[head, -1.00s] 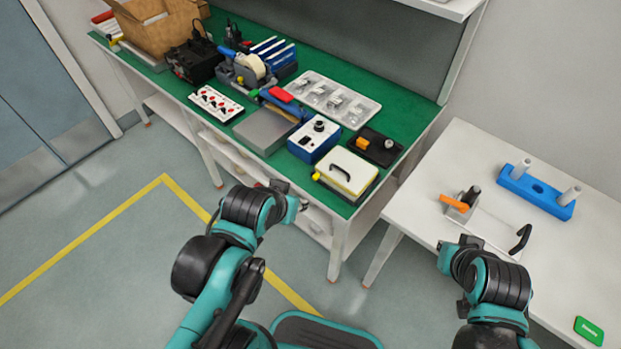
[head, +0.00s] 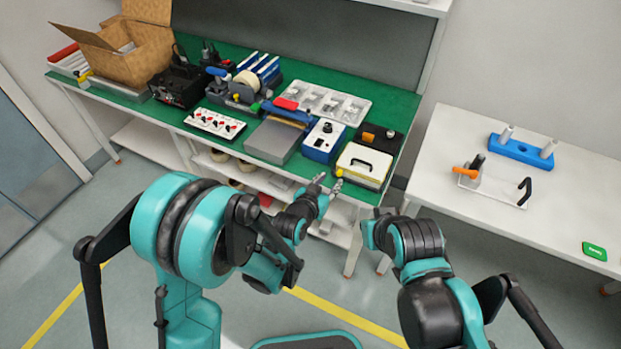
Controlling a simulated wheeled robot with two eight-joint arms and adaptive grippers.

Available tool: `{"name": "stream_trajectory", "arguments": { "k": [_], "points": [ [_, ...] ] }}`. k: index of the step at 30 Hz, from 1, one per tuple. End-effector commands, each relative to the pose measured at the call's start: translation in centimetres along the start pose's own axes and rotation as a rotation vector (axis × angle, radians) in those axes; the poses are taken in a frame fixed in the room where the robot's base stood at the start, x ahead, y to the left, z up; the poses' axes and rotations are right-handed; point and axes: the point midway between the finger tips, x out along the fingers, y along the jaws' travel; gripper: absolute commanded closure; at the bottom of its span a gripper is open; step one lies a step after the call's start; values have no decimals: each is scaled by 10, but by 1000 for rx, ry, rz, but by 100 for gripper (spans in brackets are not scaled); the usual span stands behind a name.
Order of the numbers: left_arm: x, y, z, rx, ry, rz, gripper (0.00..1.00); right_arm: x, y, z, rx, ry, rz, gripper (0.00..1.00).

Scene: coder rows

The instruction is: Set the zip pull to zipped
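A pale cream case (head: 347,157) with a black handle and dark sides lies at the near right corner of the green bench. It looks like the item that carries the zip. A small yellow piece (head: 339,172) shows at its front left corner and may be the zip pull; it is too small to tell its setting. My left gripper (head: 328,184) is just in front of that corner, by the bench's front edge. Its two fingers are apart with nothing between them. I cannot tell whether it touches the case.
On the green bench (head: 165,112) stand a blue-white box (head: 323,140), a grey block (head: 272,141), a switch panel (head: 215,123), a clear tray and a cardboard box (head: 128,62). A white table (head: 455,140) at right holds a toggle clamp, a blue peg fixture and a green block.

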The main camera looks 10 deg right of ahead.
Motion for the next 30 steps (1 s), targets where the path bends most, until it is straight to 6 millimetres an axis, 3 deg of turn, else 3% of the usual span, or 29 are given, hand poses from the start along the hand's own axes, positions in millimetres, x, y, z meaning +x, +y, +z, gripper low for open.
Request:
{"name": "stream_trajectory", "arguments": {
  "k": [7,18,30],
  "points": [
    [20,10,4,8,19,14,66,-2,0,-2,0,0,0,100],
    [76,10,6,8,17,13,66,9,0,6,0,0,0,100],
    [84,10,3,7,17,13,68,10,0,7,0,0,0,100]
  ]
}}
